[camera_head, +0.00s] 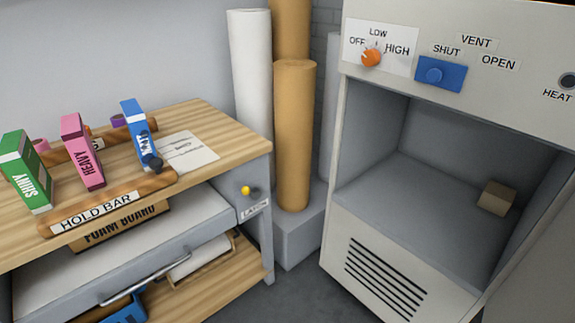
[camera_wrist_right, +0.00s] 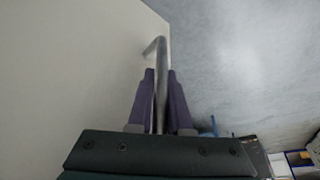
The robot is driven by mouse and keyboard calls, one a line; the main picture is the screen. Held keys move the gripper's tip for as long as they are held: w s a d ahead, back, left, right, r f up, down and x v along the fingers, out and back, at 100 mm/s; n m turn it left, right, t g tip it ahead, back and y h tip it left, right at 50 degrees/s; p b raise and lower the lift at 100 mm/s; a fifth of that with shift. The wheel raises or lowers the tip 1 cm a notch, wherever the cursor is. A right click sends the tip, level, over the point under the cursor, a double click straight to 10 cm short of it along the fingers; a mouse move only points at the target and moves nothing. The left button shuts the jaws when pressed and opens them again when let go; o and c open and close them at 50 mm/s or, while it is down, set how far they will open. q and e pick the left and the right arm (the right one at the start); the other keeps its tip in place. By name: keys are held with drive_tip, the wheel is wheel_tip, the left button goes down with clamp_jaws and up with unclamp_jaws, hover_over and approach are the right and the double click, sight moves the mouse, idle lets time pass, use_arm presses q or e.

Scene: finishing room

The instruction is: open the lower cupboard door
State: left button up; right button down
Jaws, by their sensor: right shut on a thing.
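In the right wrist view, my right gripper (camera_wrist_right: 161,85) has its two purple fingers on either side of a bent grey metal handle (camera_wrist_right: 160,55) and is shut on it. The handle stands out from a pale flat panel (camera_wrist_right: 75,60), which looks like the cupboard door. The panel's edge runs down just right of the handle, with grey floor beyond. Whether the door stands ajar cannot be told. In the head view neither gripper shows, and I cannot make out this handle there.
A grey cabinet (camera_head: 437,180) with an open compartment holds a small brown block (camera_head: 497,198); an orange knob (camera_head: 371,57) and blue slider (camera_head: 440,74) are above. A wooden bench (camera_head: 225,132) carries several boxes and a hold bar (camera_head: 110,202). Paper rolls (camera_head: 294,135) stand between.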

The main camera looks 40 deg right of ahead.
drive_tip(key=shift+s+d+f, duration=0.1)
drive_tip(key=shift+s+d, duration=0.25)
drive_tip(key=shift+s, duration=0.3)
drive_tip(key=c, duration=1.1)
unclamp_jaws()
drive_tip(key=shift+w, duration=0.1)
drive_tip(key=p+v, duration=0.4)
drive_tip(key=v, duration=0.6)
drive_tip(key=shift+a, duration=0.1)
